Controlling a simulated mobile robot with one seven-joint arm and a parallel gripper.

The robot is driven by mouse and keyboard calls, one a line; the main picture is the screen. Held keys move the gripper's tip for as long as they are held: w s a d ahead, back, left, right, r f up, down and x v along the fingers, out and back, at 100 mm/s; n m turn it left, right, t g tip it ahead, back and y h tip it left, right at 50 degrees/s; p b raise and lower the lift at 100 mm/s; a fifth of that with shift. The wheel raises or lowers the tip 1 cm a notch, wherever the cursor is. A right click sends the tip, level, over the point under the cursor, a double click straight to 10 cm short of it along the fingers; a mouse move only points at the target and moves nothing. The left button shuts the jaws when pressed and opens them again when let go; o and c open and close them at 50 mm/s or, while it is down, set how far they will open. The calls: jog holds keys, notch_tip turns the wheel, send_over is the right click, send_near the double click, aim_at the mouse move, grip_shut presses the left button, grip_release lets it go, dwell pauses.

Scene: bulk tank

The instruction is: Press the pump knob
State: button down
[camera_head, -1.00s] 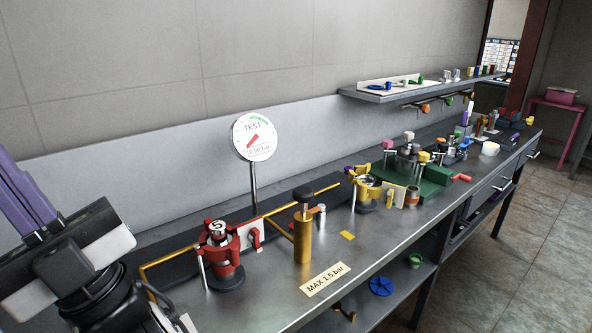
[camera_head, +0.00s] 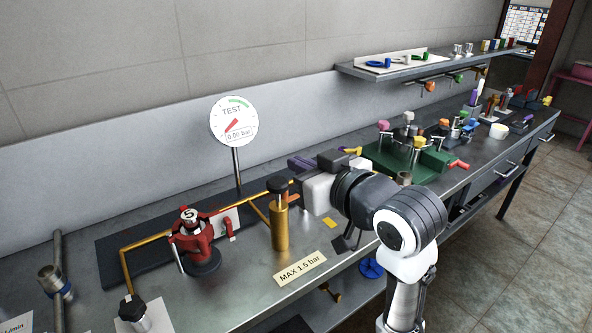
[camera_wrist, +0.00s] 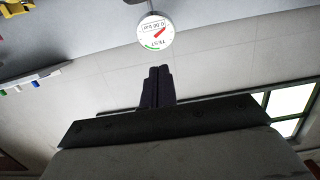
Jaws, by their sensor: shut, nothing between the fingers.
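The pump is an upright brass cylinder (camera_head: 280,226) with a dark knob (camera_head: 279,187) on top, at the middle of the bench in the head view. My gripper (camera_head: 298,165) is shut and empty, its purple fingers pointing left, just right of and above the knob in the picture. I cannot tell the depth gap between them; no contact shows. The round TEST gauge (camera_head: 233,122) reads 0.00 bar. In the wrist view the shut fingers (camera_wrist: 157,72) point toward the gauge (camera_wrist: 155,33), which appears upside down. The knob is not seen there.
A red clamp fixture marked 5 (camera_head: 193,240) stands left of the pump, joined by a yellow pipe (camera_head: 150,246). A MAX 1.5 bar sign (camera_head: 300,269) lies in front. My arm hides part of the bench on the right. A green fixture (camera_head: 430,163) stands beyond.

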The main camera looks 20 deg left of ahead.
jog(key=shift+d+f+h, duration=0.25)
jog(key=shift+d+f, duration=0.05)
jog(key=shift+d, duration=0.3)
jog(key=shift+d+f+h, duration=0.25)
jog(key=shift+d, duration=0.3)
jog(key=shift+a, duration=0.1)
jog(key=p, duration=0.3)
send_over(278, 185)
jog(key=d, duration=0.2)
jog(key=f, duration=0.6)
jog(key=shift+a+f, duration=0.2)
jog(key=shift+a, duration=0.05)
jog(key=shift+f, duration=0.1)
